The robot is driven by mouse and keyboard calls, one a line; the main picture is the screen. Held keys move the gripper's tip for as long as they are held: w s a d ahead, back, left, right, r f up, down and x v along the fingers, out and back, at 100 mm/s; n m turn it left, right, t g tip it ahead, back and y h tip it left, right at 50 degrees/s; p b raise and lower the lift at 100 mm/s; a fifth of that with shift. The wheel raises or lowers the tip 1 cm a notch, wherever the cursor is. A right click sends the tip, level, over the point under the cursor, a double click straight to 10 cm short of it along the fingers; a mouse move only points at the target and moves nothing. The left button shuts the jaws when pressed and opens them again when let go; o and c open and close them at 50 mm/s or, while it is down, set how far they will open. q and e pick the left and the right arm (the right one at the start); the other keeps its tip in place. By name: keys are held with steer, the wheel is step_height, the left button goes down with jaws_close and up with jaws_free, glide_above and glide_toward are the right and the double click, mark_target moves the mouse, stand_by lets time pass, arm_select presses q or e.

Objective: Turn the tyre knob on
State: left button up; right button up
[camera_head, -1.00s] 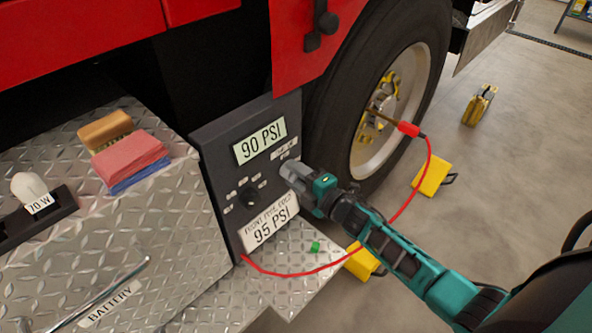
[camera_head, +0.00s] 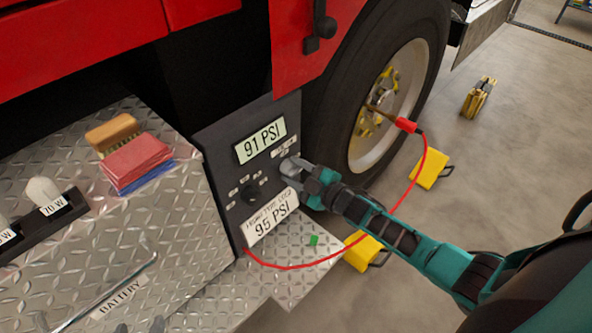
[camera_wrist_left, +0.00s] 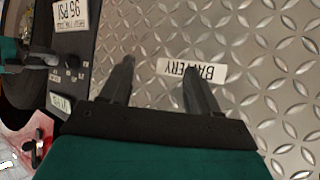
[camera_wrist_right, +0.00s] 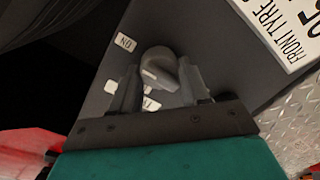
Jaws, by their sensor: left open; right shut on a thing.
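The dark control panel (camera_head: 222,180) has a display (camera_head: 260,140) reading 91 PSI and a placard (camera_head: 270,217) reading 95 PSI. My right gripper (camera_head: 288,168) is at the panel's right edge, just below the display. In the right wrist view it is shut on the grey tyre knob (camera_wrist_right: 162,68), with a finger on each side and an ON label (camera_wrist_right: 124,41) up to the left. In the head view the gripper hides the knob. My left gripper (camera_wrist_left: 157,72) is open and empty above the tread plate, near the BATTERY label (camera_wrist_left: 191,69).
A red hose (camera_head: 425,165) runs from the panel's foot to the wheel (camera_head: 385,100). Another dark knob (camera_head: 251,194) sits lower on the panel. Yellow chocks (camera_head: 430,168) stand by the tyre. A brush (camera_head: 112,133) and cloths (camera_head: 138,160) lie on the metal box.

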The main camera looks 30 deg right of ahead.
arm_select(q)
steer(key=shift+s+f, duration=0.15)
steer(key=shift+s, duration=0.05)
arm_select(e)
steer(key=shift+w+d+r, duration=0.1)
steer(key=o, duration=1)
arm_select(q)
steer(key=shift+w, duration=0.15)
arm_select(e)
steer(key=shift+o, duration=0.2)
steer(key=shift+s+d, duration=0.1)
steer(key=shift+s, duration=0.5)
arm_select(q)
steer(key=shift+s+a+r+p, duration=0.3)
steer(key=shift+a+r+p, duration=0.2)
steer(key=shift+p, duration=0.65)
arm_select(e)
steer(key=v, duration=1.1)
steer(key=shift+s+d, duration=0.2)
steer(key=shift+s, duration=0.15)
